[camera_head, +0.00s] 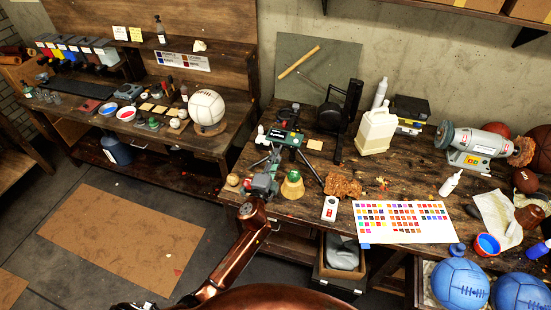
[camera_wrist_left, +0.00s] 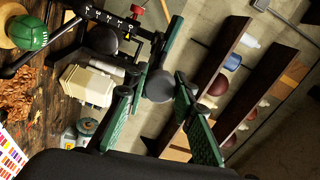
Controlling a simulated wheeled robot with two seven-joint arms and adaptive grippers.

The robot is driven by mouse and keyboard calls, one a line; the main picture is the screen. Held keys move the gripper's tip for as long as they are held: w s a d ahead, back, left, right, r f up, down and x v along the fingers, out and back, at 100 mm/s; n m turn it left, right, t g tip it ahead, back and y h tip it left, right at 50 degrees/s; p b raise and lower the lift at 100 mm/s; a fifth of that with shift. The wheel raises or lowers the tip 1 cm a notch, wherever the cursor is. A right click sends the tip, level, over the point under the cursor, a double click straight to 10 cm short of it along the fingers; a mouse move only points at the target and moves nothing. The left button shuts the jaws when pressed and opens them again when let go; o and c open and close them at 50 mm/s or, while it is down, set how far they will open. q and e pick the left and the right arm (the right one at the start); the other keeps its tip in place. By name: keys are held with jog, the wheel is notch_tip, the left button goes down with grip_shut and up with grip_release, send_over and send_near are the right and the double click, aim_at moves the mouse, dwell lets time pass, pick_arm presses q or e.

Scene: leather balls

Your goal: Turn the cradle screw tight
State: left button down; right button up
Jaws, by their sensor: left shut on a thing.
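A green and black cradle-like device (camera_head: 285,136) stands on black splayed legs at the left part of the right-hand bench. My left gripper (camera_head: 274,160) is at its near side, just left of a yellow jar-like thing with a green top (camera_head: 292,186). In the left wrist view its green-padded fingers (camera_wrist_left: 160,98) stand on either side of a dark round knob (camera_wrist_left: 158,86), which I take for the cradle screw. The gripper is shut on it. The screw's shaft is hidden, so I cannot tell how tight it is. My right gripper is in neither view.
A black upright stand (camera_head: 345,118) and a cream jug (camera_head: 376,131) stand behind and to the right. A brown crumbly heap (camera_head: 343,187), a white box (camera_head: 330,208) and a colour chart (camera_head: 404,222) lie near the front edge. Open floor lies left of the bench.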

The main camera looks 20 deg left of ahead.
pick_arm(q)
jog(key=m+p, duration=0.1)
jog(key=m, duration=0.3)
jog(key=shift+m, duration=0.4)
jog(key=m+p, duration=0.1)
jog(key=m, duration=0.3)
jog(key=shift+r+m, duration=0.1)
jog(key=shift+m, duration=0.2)
jog(key=m+p, duration=0.2)
jog(key=m, duration=0.3)
jog(key=shift+m, duration=0.3)
jog(key=shift+m+p, duration=0.55)
jog(key=shift+m, duration=0.45)
